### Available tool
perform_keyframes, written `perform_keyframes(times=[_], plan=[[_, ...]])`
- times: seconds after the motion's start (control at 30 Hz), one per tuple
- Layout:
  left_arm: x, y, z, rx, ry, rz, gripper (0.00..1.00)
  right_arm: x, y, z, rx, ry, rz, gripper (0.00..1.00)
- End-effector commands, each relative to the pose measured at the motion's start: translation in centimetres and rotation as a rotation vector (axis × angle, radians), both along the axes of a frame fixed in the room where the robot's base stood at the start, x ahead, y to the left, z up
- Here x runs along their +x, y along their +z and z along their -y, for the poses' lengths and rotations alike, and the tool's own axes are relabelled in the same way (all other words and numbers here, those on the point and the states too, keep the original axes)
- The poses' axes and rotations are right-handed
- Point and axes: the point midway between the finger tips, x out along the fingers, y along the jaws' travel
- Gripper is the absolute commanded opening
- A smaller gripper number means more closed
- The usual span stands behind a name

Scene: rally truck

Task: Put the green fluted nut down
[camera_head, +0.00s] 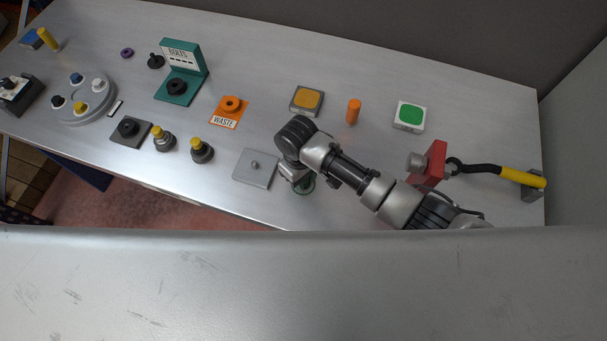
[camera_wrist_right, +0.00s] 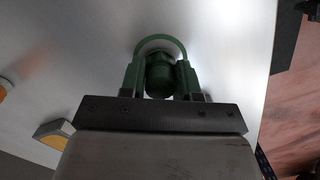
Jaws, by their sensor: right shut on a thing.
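My right gripper (camera_head: 300,184) points down near the table's front edge, just right of the grey plate with a short peg (camera_head: 256,168). In the right wrist view the right gripper (camera_wrist_right: 160,80) is shut on the green fluted nut (camera_wrist_right: 159,72), which sits between the fingers with a rounded green rim beyond it. In the head view only a green edge of the nut (camera_head: 305,189) shows below the gripper; the rest is hidden. I cannot tell whether the nut touches the table. My left gripper is not in view.
An orange-topped block (camera_head: 307,100), an orange cylinder (camera_head: 353,111) and a green-topped block (camera_head: 409,115) stand behind my right arm. A red block (camera_head: 430,165) is to its right. An orange WASTE plate (camera_head: 229,112) lies left. The table's front edge is close.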

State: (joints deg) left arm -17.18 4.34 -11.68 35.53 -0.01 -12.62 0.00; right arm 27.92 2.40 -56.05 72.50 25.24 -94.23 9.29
Motion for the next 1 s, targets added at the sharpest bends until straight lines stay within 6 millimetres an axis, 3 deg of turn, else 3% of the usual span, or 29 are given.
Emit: perform_keyframes(times=[0.4, 0.43, 0.57, 0.87, 1.0], plan=[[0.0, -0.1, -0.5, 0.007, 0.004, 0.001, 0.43, 0.0, -0.6, 0.0, 0.001, 0.001, 0.000, 0.18], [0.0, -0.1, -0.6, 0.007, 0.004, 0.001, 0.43, 0.0, -0.6, 0.0, 0.001, 0.001, 0.001, 0.36], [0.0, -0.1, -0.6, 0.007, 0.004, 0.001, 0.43, 0.0, -0.5, 0.0, 0.000, 0.001, 0.000, 0.56], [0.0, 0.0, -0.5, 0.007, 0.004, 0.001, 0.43, 0.0, -0.4, 0.0, 0.000, 0.001, 0.000, 0.57], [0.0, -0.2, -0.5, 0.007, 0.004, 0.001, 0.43, 0.1, 0.8, -0.2, 0.003, 0.001, 0.002, 0.57]])
